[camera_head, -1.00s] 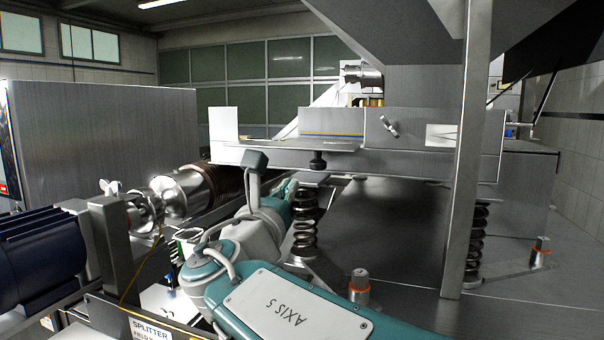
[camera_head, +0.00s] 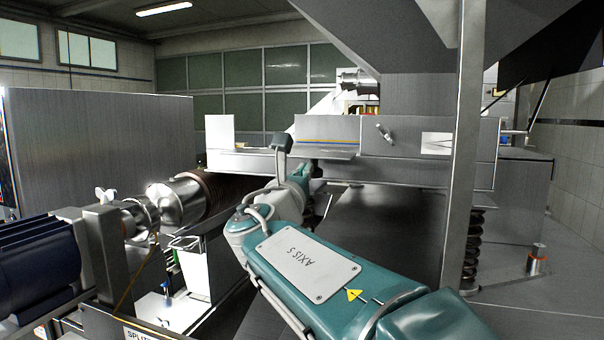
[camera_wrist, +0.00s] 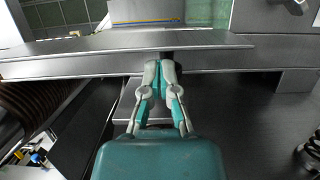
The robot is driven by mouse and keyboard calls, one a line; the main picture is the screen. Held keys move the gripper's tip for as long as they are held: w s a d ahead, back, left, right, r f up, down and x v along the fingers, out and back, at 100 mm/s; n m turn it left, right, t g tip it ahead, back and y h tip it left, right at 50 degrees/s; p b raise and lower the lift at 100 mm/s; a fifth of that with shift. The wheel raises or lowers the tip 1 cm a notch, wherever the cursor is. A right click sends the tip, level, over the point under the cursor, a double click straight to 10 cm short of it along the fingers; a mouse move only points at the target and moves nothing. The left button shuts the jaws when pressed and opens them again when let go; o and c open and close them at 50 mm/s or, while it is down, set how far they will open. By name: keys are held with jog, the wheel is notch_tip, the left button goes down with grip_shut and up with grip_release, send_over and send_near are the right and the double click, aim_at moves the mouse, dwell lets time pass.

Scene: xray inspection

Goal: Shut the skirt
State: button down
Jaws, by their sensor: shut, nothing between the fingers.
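I take the skirt to be the flat metal flap (camera_head: 330,153) that sticks out level from the side of the steel trough. In the wrist view the skirt (camera_wrist: 215,40) spans the upper picture as a wide plate, its near edge toward me. My gripper (camera_wrist: 160,66) is shut and empty, its fingertips just under that near edge. I cannot tell whether they touch it. In the head view my gripper (camera_head: 303,170) is below the flap, partly hidden by my wrist. A wing-shaped latch (camera_head: 384,132) is on the trough wall to the right.
A steel post (camera_head: 464,150) stands right of my arm. A coil spring (camera_head: 472,250) is beside it. A blue motor (camera_head: 38,262) with a shiny shaft coupling (camera_head: 178,203) is at the left. A large steel cabinet (camera_head: 100,150) stands behind them. The dark space beneath the trough is open.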

jog(key=shift+d+r, duration=0.1)
jog(key=shift+s+r+g, duration=0.1)
jog(key=shift+r+g, duration=0.2)
jog(key=shift+g, duration=0.1)
